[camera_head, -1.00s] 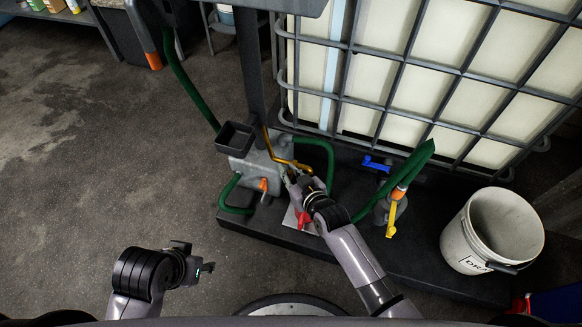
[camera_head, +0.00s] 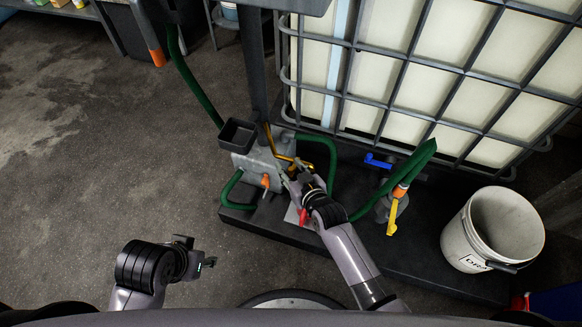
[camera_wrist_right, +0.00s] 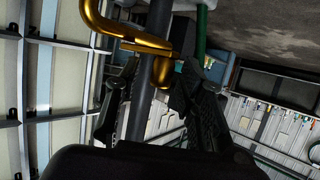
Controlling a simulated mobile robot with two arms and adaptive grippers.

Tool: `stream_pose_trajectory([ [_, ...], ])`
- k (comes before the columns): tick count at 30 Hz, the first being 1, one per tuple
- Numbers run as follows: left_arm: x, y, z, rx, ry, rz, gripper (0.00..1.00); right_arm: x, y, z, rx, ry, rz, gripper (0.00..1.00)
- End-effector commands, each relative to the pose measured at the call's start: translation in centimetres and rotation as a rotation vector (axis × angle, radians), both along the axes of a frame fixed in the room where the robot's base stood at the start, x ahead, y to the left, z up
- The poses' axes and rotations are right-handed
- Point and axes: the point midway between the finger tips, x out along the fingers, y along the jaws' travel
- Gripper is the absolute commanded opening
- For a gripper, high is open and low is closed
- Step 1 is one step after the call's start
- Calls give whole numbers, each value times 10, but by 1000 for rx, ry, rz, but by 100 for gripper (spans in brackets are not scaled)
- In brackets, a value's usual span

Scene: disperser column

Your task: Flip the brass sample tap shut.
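The brass tap (camera_head: 284,157) is on the grey pump block (camera_head: 258,165) at the foot of the dark post, in the middle of the head view. In the right wrist view, its bent brass pipe (camera_wrist_right: 125,35) crosses above my fingers, and a short brass part hangs down between them. My right gripper (camera_head: 291,178) is just below and right of the tap. It also shows in the right wrist view (camera_wrist_right: 152,85), with its dark fingers apart. I cannot tell whether either finger touches brass. My left gripper (camera_head: 198,254) is low over bare floor, away from the tap; its opening is unclear.
A caged white tank (camera_head: 385,85) stands behind. Green hoses (camera_head: 320,145) loop around the block. A blue-handled valve (camera_head: 377,161) and a yellow lever (camera_head: 392,218) are to the right. A white bucket (camera_head: 465,238) stands at far right. The floor at left is clear.

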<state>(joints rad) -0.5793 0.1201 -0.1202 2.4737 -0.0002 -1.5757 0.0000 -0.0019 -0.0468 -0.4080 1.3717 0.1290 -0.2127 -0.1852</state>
Motion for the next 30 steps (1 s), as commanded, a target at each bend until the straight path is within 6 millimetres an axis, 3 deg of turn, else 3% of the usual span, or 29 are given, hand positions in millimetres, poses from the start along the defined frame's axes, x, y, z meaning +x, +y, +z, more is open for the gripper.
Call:
stream_pose_trajectory([
  [8, 0, 0, 0, -1, -1, 0, 40, -11, -6, 3, -1, 3, 0, 36],
  [22, 0, 0, 0, 0, -1, 0, 40, -81, -40, 36, -1, 2, 0, 36],
  [30, 0, 0, 0, 0, 0, 0, 40, -99, -49, 45, 0, 1, 0, 36],
])
